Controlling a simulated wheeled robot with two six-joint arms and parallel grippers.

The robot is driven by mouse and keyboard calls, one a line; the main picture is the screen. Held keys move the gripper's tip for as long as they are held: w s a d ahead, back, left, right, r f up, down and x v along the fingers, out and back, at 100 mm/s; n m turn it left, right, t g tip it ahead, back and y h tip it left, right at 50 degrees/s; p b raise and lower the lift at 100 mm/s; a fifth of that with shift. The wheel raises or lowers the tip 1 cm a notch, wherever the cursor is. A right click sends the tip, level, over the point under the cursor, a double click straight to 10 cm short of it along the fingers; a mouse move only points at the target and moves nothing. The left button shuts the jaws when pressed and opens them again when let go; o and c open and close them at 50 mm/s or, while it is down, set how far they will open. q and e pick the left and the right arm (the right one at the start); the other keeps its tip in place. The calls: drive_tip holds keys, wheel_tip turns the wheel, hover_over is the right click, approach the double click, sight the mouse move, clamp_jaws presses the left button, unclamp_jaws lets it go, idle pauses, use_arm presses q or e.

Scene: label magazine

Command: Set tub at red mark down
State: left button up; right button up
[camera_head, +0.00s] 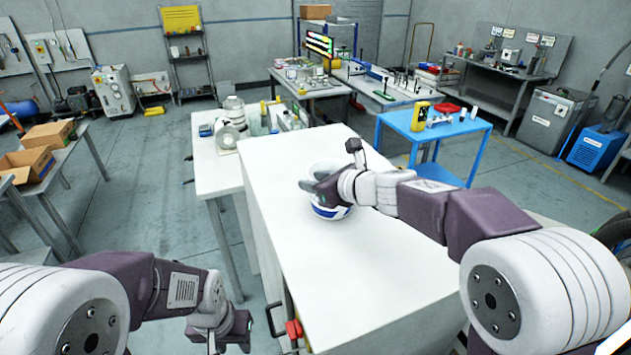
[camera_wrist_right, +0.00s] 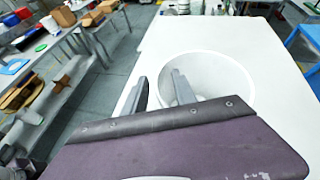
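The tub (camera_head: 331,211) is white with a blue band and appears to stand upright on the white table (camera_head: 300,262). In the right wrist view, its round open rim (camera_wrist_right: 250,85) is visible and the inside looks empty. My right gripper (camera_head: 318,187) is at the tub's near-left rim in the head view. In the wrist view, the right gripper's fingers (camera_wrist_right: 160,88) are apart, one outside the tub wall and one inside it. My left gripper (camera_head: 236,328) hangs low at the bottom, left of the table, its fingers unclear. No red mark is visible on the tabletop.
The white tabletop is otherwise clear. A second bench (camera_head: 218,180) with equipment adjoins its far left side. A blue table (camera_head: 448,131) with a yellow device (camera_head: 420,118) stands at the back right. A red-handled item (camera_head: 293,329) is at the table's near-left edge.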

drive_tip(key=p+v, duration=0.1)
drive_tip(key=v, duration=1.1)
